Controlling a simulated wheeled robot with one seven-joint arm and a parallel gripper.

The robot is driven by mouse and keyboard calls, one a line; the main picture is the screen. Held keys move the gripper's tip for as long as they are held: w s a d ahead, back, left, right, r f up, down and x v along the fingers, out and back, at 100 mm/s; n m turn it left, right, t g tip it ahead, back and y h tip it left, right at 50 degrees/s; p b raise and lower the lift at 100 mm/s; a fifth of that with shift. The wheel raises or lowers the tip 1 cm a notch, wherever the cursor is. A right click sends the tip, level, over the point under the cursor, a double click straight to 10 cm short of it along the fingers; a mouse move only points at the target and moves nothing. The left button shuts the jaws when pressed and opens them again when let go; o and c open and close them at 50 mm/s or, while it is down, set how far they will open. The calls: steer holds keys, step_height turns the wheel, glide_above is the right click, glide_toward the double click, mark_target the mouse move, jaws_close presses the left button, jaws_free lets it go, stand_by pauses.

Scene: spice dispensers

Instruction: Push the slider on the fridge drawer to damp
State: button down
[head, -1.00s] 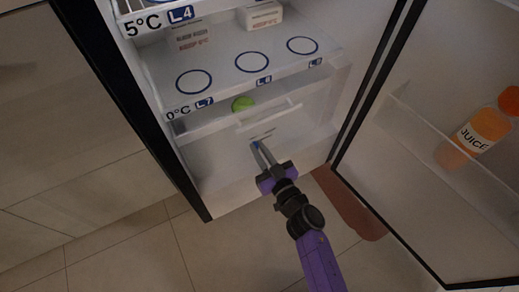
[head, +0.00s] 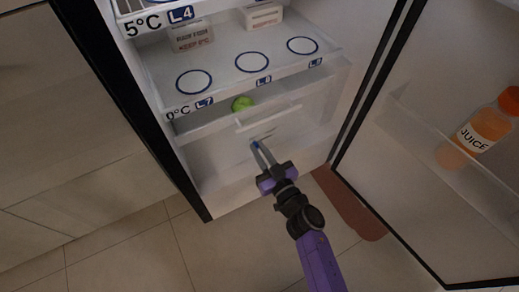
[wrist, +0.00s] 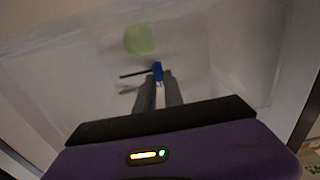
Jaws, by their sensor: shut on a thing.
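The fridge drawer (head: 305,132) is a pale, see-through bin below the lowest shelf, with a white handle bar (head: 268,119) across its front. On the drawer front is the slider, a small blue knob (wrist: 157,70), with a dark slot running to its left in the wrist view. The knob also shows as a blue spot in the head view (head: 254,144). My gripper (wrist: 159,80) is at the drawer front with its two fingers closed on the blue knob. The fingers hide part of the knob, and the small markings by the slot are too blurred to read.
A green round item (head: 242,103) lies inside the drawer. White boxes (head: 191,37) stand on the shelf above, which has blue rings. The open fridge door (head: 400,160) on the right holds a juice bottle (head: 478,135).

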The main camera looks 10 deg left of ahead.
stand_by(0.3)
steer(key=w+d+p, duration=0.2)
steer(key=d, duration=0.1)
steer(key=w+d+p, duration=0.1)
steer(key=d, duration=0.1)
steer(key=shift+w+r+p, duration=0.1)
steer(key=shift+w+p, duration=0.1)
steer(key=shift+p, duration=0.15)
steer(key=shift+w+d, duration=0.1)
steer(key=shift+d, duration=0.15)
steer(key=c, duration=1.5)
jaws_free()
steer(key=shift+d, duration=0.1)
steer(key=shift+o, duration=0.3)
